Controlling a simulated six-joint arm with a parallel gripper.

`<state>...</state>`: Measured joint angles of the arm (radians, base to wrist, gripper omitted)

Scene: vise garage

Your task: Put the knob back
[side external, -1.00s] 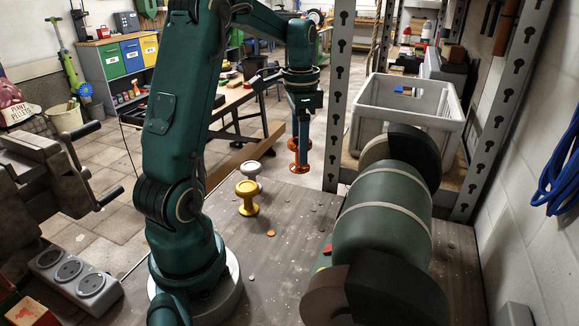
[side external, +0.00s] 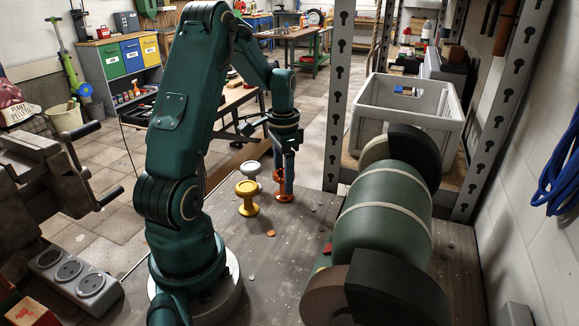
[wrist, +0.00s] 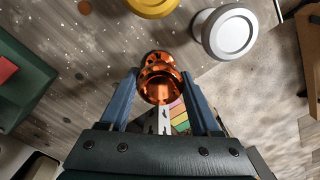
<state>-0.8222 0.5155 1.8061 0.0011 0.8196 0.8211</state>
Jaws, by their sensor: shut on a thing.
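My gripper (side external: 284,170) points down near the far edge of the workbench. It is shut on the orange metallic knob (side external: 284,199), which is upright between the fingers. The knob (wrist: 160,85) also shows between the blue fingers in the wrist view. Its lower end is at or just above the bench top; I cannot tell if it touches. A yellow knob (side external: 247,203) and a white knob (side external: 250,174) stand upright on the bench, to the left of the held knob in the side view and apart from it.
A green bench grinder (side external: 380,218) with dark wheels stands on the right of the bench (side external: 290,260). A grey crate (side external: 408,110) sits on the shelf behind. A vise (side external: 50,175) and a socket strip (side external: 75,275) are at left. The bench between knobs and grinder is mostly clear.

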